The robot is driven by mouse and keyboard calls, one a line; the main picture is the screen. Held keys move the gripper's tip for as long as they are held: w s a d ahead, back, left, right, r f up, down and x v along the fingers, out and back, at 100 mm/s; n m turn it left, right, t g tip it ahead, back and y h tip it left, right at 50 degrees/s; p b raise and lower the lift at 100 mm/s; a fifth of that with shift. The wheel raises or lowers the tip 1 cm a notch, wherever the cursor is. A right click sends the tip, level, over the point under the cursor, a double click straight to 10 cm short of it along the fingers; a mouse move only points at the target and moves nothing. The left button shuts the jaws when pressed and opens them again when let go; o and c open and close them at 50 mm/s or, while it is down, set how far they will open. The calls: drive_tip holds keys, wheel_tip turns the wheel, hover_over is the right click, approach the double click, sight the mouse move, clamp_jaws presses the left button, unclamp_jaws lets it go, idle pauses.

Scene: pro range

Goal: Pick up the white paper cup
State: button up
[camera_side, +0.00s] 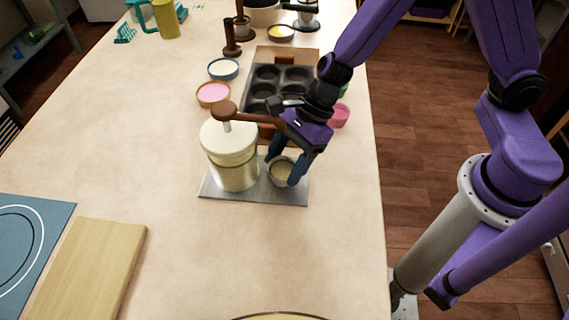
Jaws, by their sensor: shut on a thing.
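The white paper cup (281,174) is small and pale, with a cream-coloured inside facing up. It is on or just above the grey metal plate (262,194), right of the cream canister; I cannot tell whether it touches the plate. My gripper (284,168) points down from the upper right with its dark blue fingers on either side of the cup, shut on it. The fingers hide parts of the cup's sides.
The cream canister (232,160) with a brown-handled lid stands close left of the cup. A dark muffin tin (262,90) and small bowls, one pink (213,94), lie behind. A wooden board (90,270) lies front left.

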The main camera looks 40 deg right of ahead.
sight(274, 173)
drive_tip(key=shift+r, duration=1.85)
drive_tip(key=d, duration=3.2)
wheel_tip(274, 173, up, 10)
drive_tip(key=w+a+m+t, duration=0.1)
drive_tip(key=w+a+m, duration=0.1)
drive_tip(key=w+a, duration=0.5)
drive_tip(key=w+a+m+t, duration=0.1)
drive_tip(key=w+a+m, duration=0.1)
drive_tip(key=w, duration=1)
drive_tip(key=w+a+m+t, duration=0.1)
drive_tip(key=w+a+m, duration=0.1)
drive_tip(key=w+a, duration=0.5)
wheel_tip(274, 173, down, 5)
drive_tip(key=w+d, duration=0.2)
drive_tip(key=shift+w+f+h, duration=0.15)
drive_tip(key=shift+f+h, duration=0.05)
drive_tip(key=shift+h, duration=0.2)
